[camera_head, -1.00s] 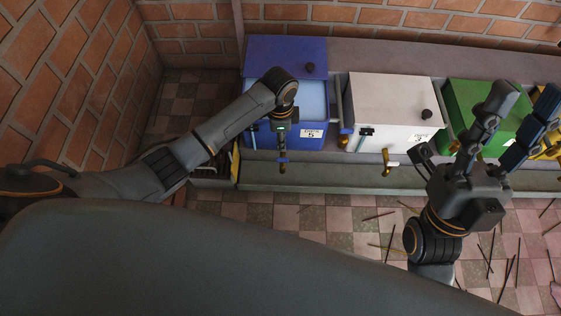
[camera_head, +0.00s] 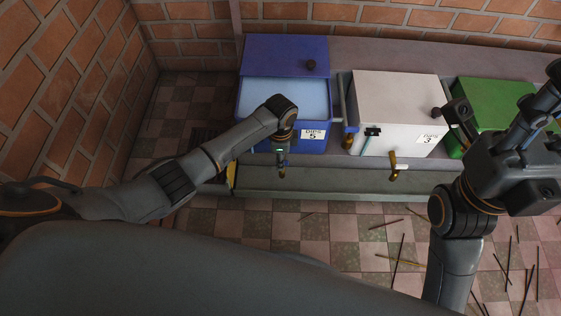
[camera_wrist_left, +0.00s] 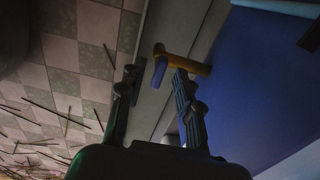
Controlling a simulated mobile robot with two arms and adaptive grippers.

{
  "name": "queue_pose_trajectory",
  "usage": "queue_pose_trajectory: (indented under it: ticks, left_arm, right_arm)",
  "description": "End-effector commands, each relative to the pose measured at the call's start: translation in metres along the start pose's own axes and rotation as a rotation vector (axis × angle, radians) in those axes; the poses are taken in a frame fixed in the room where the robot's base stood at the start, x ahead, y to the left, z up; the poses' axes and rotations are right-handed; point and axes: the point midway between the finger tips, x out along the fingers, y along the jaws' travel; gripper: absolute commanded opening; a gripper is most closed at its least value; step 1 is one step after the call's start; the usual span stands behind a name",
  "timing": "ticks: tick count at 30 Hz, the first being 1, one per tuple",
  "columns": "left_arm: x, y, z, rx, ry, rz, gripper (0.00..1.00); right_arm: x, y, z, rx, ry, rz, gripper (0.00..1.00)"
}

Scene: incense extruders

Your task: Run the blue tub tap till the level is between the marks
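The blue tub (camera_head: 258,135) stands at the back left with its lid (camera_head: 286,52) slid back, showing pale blue liquid (camera_head: 270,95). Its label reads DIPS 5. I cannot make out level marks. The tub's brass tap (camera_wrist_left: 195,64) with a blue handle (camera_wrist_left: 159,75) shows in the left wrist view. My left gripper (camera_wrist_left: 156,74) is open, with the blue handle between its fingertips; contact is not clear. In the head view the left gripper (camera_head: 281,163) is in front of the tub and mostly hides the tap. My right gripper (camera_head: 505,100) is open and empty at the right.
A white tub (camera_head: 390,110) with its own brass tap (camera_head: 394,165) stands right of the blue one, and a green tub (camera_head: 495,95) beyond. An upright tube (camera_head: 341,100) stands between blue and white. Thin sticks (camera_head: 400,262) lie on the tiled floor.

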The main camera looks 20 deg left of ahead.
Motion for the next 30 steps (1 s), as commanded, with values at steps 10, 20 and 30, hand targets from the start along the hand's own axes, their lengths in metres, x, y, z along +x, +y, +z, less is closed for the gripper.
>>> queue_pose_trajectory:
  ticks: [10,20,30]
  left_arm:
    - [0.0076,0.0002,0.0002,0.0,-0.001,0.0,0.34]
    - [0.0075,0.0002,0.0003,0.0,-0.001,0.0,0.0]
    - [0.0014,0.0007,0.0002,-0.092,-0.001,0.002,0.0]
  right_arm:
    - [0.003,-0.0005,-0.0003,-0.002,0.013,-0.006,0.4]
    - [0.0029,-0.0006,-0.0003,-0.002,0.013,-0.006,0.4]
    - [-0.0012,0.0014,0.0009,0.005,-0.044,0.017,0.4]
